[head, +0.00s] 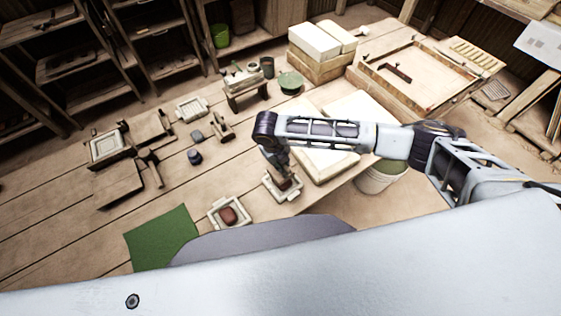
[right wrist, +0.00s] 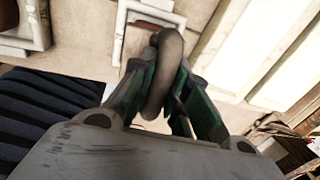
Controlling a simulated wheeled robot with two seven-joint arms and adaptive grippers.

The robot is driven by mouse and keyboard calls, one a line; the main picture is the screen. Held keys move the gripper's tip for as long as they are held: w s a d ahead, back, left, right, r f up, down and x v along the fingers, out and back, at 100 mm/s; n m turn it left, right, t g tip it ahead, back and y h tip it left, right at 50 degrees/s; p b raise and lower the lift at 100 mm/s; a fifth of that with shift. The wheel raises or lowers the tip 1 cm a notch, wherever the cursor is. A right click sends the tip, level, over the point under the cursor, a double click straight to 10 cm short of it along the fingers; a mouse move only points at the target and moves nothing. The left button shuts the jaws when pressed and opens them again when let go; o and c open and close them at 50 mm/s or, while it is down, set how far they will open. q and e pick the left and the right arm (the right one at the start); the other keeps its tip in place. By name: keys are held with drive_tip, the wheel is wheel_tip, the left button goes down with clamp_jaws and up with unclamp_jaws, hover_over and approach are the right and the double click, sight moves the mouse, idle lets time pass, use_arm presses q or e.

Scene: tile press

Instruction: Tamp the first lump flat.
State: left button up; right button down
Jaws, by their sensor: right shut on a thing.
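My right gripper (head: 277,163) points down over a pale square mould frame (head: 268,192) near the table's front edge. In the right wrist view its green fingers (right wrist: 155,85) are shut on a rounded brown handle (right wrist: 165,65), which seems to belong to a tamper. A pale frame (right wrist: 118,40) with a strip of reddish-brown shows beyond the handle. Reddish-brown clay shows under the gripper in the head view; I cannot tell whether the tamper touches it. A second pale mould (head: 213,218) to the left holds a rounded reddish-brown lump (head: 229,215). My left gripper is not in view.
A green mat (head: 160,240) lies at the table's front left. Small tools and a dark pot (head: 194,157) stand farther back on the table (head: 110,215). Pale slabs (head: 330,165) lie beneath my right forearm. A bucket (head: 378,182) stands beyond the table's right edge.

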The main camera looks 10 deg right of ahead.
wheel_tip(320, 180, down, 7)
drive_tip(key=b, duration=0.3)
drive_tip(key=shift+r, duration=0.2)
drive_tip(key=shift+s, duration=0.25)
drive_tip(key=shift+w+r+p, duration=0.2)
drive_tip(key=shift+r+p, duration=0.35)
drive_tip(key=shift+p, duration=0.3)
drive_tip(key=shift+r+p, duration=0.5)
drive_tip(key=shift+r, duration=2.05)
drive_tip(key=shift+w, duration=0.15)
drive_tip(key=shift+w+d+f, duration=0.1)
drive_tip(key=shift+w+d, duration=0.05)
drive_tip(key=shift+w, duration=0.3)
